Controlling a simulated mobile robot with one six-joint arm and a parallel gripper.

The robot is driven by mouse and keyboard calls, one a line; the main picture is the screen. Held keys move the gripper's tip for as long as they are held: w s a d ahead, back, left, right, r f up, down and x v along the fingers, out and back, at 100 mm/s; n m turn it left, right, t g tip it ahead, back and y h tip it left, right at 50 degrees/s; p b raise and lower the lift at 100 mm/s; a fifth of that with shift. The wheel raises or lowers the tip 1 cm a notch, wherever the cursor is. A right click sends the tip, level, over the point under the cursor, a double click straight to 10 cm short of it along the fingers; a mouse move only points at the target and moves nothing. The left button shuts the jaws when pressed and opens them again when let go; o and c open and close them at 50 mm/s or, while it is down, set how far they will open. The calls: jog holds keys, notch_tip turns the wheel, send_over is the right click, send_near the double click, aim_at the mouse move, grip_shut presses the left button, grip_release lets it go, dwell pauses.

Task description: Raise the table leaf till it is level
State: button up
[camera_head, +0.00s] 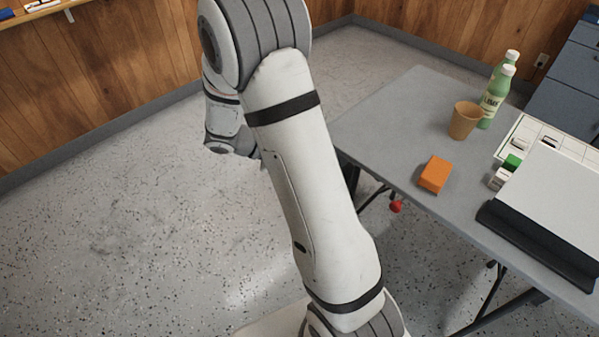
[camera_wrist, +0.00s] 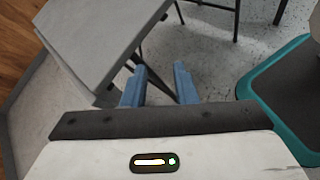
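The grey table (camera_head: 385,130) stands at the right in the head view, its top flat. I cannot make out the leaf as a separate part there; my arm covers part of the table's left side. In the wrist view a grey panel (camera_wrist: 105,38) with a pale edge fills the upper left, and I cannot tell whether it is the leaf or the main top. My gripper (camera_wrist: 160,76) shows two blue fingers, apart, with nothing seen between them. The panel's near edge lies just beyond the left finger; contact is unclear. The head view does not show the fingers.
On the table are an orange block (camera_head: 435,174), a brown cup (camera_head: 464,120), green bottles (camera_head: 493,98) and a white tray (camera_head: 515,134). A red knob (camera_head: 396,206) shows below the table edge. Blue drawers (camera_head: 565,95) stand behind. The floor at left is clear.

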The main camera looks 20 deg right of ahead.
jog(key=w+a+f+n+t+h+b, duration=0.1)
jog(key=w+f+n+t+h+b, duration=0.3)
jog(key=f, duration=0.6)
jog(key=w+a+f+n+t+h+b, duration=0.1)
jog(key=w+f+n+t+h+b, duration=0.1)
jog(key=w+f+n, duration=0.6)
jog(key=d+m, duration=0.1)
jog(key=d, duration=0.1)
jog(key=d+f, duration=0.1)
jog(key=d, duration=0.2)
jog(key=d+f+m+b, duration=0.1)
jog(key=d, duration=0.2)
jog(key=shift+s+m, duration=0.3)
jog(key=shift+c, duration=0.5)
grip_shut()
